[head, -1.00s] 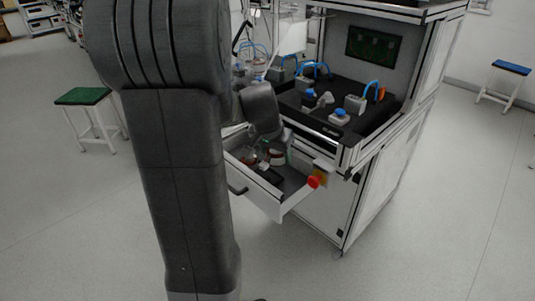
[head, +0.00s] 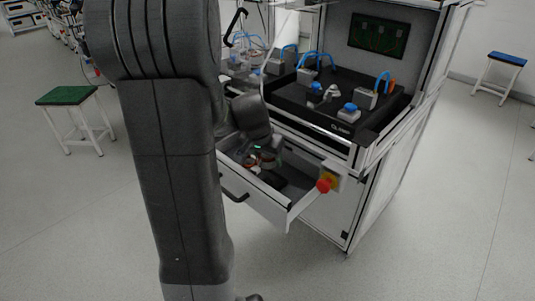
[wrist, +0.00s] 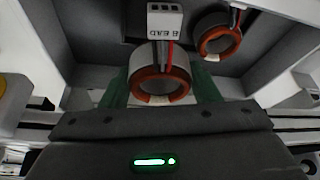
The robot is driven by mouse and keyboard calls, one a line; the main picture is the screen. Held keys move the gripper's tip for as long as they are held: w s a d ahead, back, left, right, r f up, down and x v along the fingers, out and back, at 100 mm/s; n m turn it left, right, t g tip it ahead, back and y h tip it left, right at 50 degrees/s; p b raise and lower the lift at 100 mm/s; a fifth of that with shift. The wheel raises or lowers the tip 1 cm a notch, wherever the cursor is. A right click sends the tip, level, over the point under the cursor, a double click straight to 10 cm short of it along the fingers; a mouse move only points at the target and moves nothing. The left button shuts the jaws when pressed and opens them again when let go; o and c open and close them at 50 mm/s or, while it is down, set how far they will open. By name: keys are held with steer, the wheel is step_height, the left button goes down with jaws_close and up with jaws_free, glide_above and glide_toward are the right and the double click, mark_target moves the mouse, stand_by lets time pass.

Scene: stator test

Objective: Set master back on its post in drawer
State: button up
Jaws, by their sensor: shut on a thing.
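My gripper (wrist: 160,92) is shut on a stator (wrist: 160,84), a ring with a copper-coloured winding, taken to be the master. A white lettered connector (wrist: 168,22) with red and dark leads stands above the ring in the wrist view. The green finger pads lie on both sides of the ring. In the head view my gripper is low at the open drawer (head: 258,203), partly hidden by my arm. The post is not seen, and I cannot tell whether the ring touches anything below it.
A second stator (wrist: 220,40) lies inside the drawer at the upper right of the wrist view. A red button on a yellow box (head: 323,186) sits beside the drawer. The black bench top (head: 310,100) with blue-capped fixtures is above. Open floor lies in front.

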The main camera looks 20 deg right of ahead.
mark_target(267, 179)
steer(key=shift+f+b, duration=1.55)
steer(key=shift+f, duration=0.7)
steer(key=shift+f, duration=0.15)
steer(key=shift+f+b, duration=0.75)
steer(key=shift+b, duration=0.15)
steer(key=shift+f+b, duration=0.4)
steer(key=shift+b, duration=0.15)
steer(key=o, duration=1.1)
steer(key=shift+c, duration=0.2)
steer(key=shift+r, duration=0.1)
